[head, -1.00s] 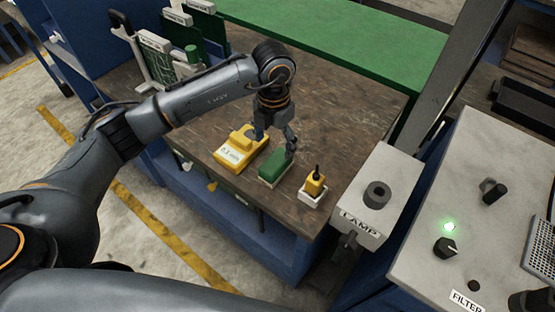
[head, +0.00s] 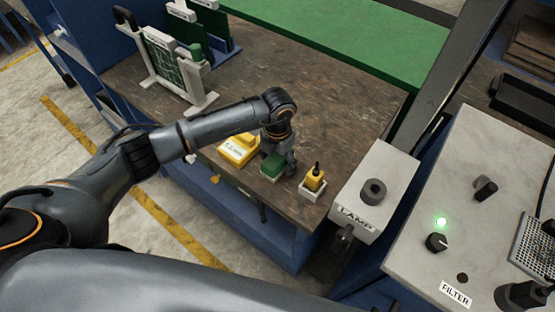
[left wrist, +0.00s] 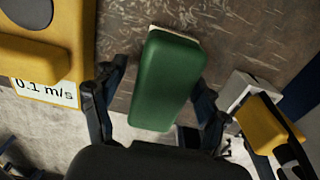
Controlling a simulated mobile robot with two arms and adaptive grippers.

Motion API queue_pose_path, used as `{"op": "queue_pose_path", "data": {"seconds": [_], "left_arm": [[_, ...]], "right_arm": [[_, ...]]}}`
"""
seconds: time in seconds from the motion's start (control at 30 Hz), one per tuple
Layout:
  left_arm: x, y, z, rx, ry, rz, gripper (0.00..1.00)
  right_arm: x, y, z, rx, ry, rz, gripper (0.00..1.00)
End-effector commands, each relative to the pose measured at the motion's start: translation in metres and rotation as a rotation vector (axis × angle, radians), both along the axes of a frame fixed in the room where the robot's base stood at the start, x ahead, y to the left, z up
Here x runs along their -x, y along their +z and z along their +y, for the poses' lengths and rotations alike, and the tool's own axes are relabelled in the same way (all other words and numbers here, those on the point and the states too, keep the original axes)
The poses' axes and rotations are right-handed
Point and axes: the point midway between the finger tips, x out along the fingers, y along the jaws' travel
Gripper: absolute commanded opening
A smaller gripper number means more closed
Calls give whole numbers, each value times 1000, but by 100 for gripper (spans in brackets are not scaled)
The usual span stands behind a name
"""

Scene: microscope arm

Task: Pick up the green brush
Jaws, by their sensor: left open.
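The green brush (head: 273,166) stands on the brown worktop near its front edge, between two yellow things. My left gripper (head: 277,160) is low over it, its fingers coming down around the brush. In the left wrist view the brush (left wrist: 168,80) shows as a green block with a pale strip at its far end. It lies between the two open fingers of the left gripper (left wrist: 160,100), with gaps visible on both sides. The fingertips' exact height against the brush is hard to tell. My right gripper is not in view.
A yellow block labelled 0.1 m/s (head: 238,149) is close on the left. A yellow item in a white holder (head: 313,184) is close on the right. The grey LAMP box (head: 374,192) stands further right. Racked boards (head: 165,60) stand at the back left. The worktop behind is clear.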

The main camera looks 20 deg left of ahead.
Motion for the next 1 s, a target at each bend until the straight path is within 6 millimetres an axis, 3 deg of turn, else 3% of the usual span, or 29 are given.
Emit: {"op": "queue_pose_path", "data": {"seconds": [0.07, 0.3, 0.37, 0.73, 0.93, 1.0], "left_arm": [[0, 0, 0, 0, 0, 0, 70], [0, 0, 0, 0, 0, 0, 21], [0, 1, 0, 0, 0, -1, 12], [-1, 7, 0, 1, -1, -2, 12], [0, 33, -1, 1, -3, -5, 12], [10, 44, -7, 4, -7, -5, 12]], "right_arm": [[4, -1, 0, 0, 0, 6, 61], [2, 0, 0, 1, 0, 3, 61], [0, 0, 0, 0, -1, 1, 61], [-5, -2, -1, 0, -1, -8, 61], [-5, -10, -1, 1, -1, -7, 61], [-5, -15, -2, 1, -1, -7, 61]]}}
